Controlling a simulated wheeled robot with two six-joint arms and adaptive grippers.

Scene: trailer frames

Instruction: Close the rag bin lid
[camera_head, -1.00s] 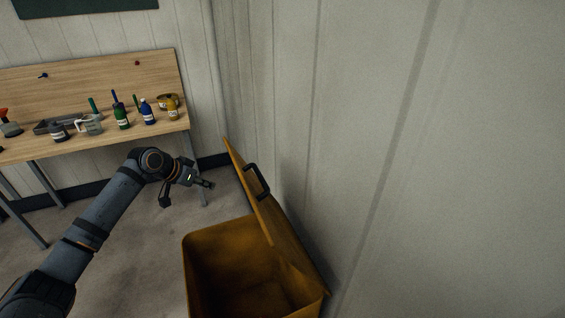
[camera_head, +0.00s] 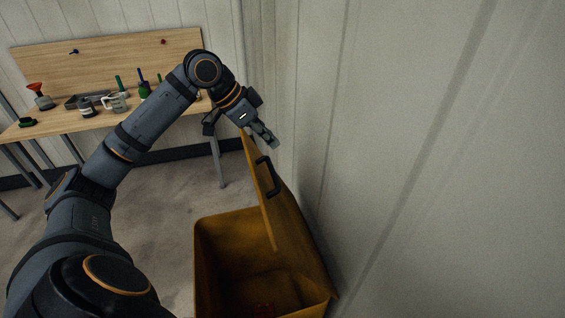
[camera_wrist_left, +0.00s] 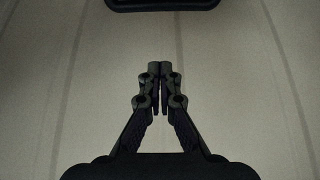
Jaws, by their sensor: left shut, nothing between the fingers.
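The rag bin (camera_head: 215,262) is a yellow-brown box on the floor near the wall, with its top open and something reddish at the bottom. Its lid (camera_head: 290,228) stands raised, leaning toward the wall, with a black handle (camera_head: 269,176) on its outer face. My left gripper (camera_head: 272,142) is shut and empty, at the upper end of the lid, above the handle. Whether it touches the lid I cannot tell. In the left wrist view the shut fingertips (camera_wrist_left: 160,68) point at the pale wall. My right gripper is not in view.
The panelled wall (camera_head: 420,150) rises close behind the lid on the right. A wooden workbench (camera_head: 70,124) with several bottles, a jug (camera_head: 115,102) and a grey tray (camera_head: 88,99) stands at the back left. The floor (camera_head: 160,215) left of the bin is clear.

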